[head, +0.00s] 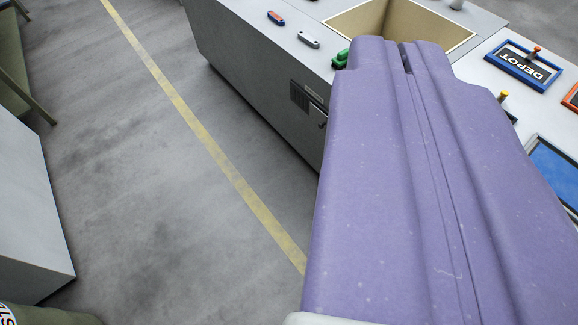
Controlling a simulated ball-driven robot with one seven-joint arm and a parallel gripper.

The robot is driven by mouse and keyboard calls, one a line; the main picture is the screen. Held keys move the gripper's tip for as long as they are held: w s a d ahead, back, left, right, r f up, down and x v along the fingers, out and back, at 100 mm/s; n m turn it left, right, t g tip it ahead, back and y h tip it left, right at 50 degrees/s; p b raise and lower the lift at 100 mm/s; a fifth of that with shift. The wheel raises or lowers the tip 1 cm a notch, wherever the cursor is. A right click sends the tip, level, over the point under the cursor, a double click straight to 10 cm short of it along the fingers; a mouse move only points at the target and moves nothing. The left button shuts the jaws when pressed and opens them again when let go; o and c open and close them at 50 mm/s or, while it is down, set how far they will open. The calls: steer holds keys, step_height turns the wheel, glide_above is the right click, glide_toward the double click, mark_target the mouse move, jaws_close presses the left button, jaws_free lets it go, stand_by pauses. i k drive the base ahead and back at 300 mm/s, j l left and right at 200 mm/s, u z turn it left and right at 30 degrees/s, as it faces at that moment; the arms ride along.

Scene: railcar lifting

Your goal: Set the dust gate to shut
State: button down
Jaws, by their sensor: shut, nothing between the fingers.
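My gripper (404,50) is the large purple shape over the right half of the view, its two halves together along a lengthwise seam. It is shut, with nothing seen between its tips. The tips are over the white bench, near the front edge of a tan-lined recess (368,20). Nothing in view is marked as the dust gate, and I cannot tell which part it is. A red-tipped lever (534,51) stands by a blue-framed DEPOT plate (519,70). A yellow knob (503,95) shows beside my gripper, its base partly hidden.
A blue panel (556,168) and an orange-edged plate (572,97) are at right. Grey floor with a yellow line (200,132) is clear at left, beside a white cabinet (30,210).

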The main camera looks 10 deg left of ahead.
mark_target(316, 114)
steer(key=k+j, duration=0.15)
steer(key=k, duration=0.15)
steer(key=j+z, duration=0.2)
steer(key=j, duration=0.55)
steer(key=k+j+z, duration=0.2)
steer(key=j, duration=0.6)
steer(key=i+l+u, duration=0.1)
steer(key=l+u, duration=0.15)
steer(key=l, duration=0.6)
steer(key=l+u, duration=0.25)
steer(key=l, duration=0.6)
steer(key=l+u, duration=0.25)
steer(key=l, duration=0.6)
steer(key=k+l+u, duration=0.1)
steer(key=l+u, duration=0.15)
steer(key=l, duration=0.6)
steer(key=i+u, duration=0.1)
steer(key=i, duration=0.8)
steer(key=i+u, duration=0.1)
steer(key=i, duration=0.75)
steer(key=i+l+u, duration=0.15)
steer(key=i, duration=0.75)
